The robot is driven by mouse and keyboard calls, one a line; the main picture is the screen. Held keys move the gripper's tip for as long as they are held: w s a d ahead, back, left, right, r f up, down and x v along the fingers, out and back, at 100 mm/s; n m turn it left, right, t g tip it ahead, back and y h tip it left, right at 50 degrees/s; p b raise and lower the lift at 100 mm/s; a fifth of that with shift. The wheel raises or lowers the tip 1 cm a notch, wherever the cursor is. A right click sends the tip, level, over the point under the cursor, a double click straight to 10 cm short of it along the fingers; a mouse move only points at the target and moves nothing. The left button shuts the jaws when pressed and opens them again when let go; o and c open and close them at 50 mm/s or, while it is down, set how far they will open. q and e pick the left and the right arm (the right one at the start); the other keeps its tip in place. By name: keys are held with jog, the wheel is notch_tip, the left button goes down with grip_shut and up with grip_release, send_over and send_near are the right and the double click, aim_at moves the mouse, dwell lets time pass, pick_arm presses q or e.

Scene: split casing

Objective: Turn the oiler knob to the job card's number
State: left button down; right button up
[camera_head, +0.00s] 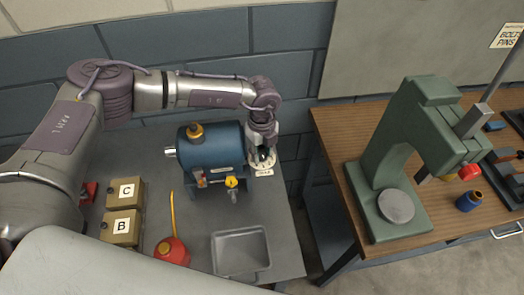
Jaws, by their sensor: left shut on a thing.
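My left gripper (263,161) points down at the right end of a blue cylindrical casing (212,150) on the grey table. Its fingers are shut around a small part just above a pale plate (264,173), which looks like the oiler knob's dial. The knob itself is mostly hidden by the fingers, and marks on the plate are too small to read. No job card can be made out. My right gripper is not in view.
Boxes marked C (126,192) and B (121,226), a red oil can (172,250) and an empty grey tray (240,253) share the grey table (290,240). A green press (410,150) stands on a wooden bench (345,125) to the right, across a gap.

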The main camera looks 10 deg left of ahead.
pick_arm(q)
jog(key=shift+f+m+b, duration=0.15)
jog(key=shift+m+b, duration=0.55)
jog(key=shift+b, duration=0.25)
jog(key=m+b, duration=1)
jog(key=b, duration=0.2)
jog(key=shift+a+r+m+b, duration=0.1)
jog(key=shift+r+m+b, duration=0.1)
jog(key=shift+m+b, duration=1.85)
jog(key=c, duration=1.1)
grip_release()
jog(key=shift+o, duration=0.2)
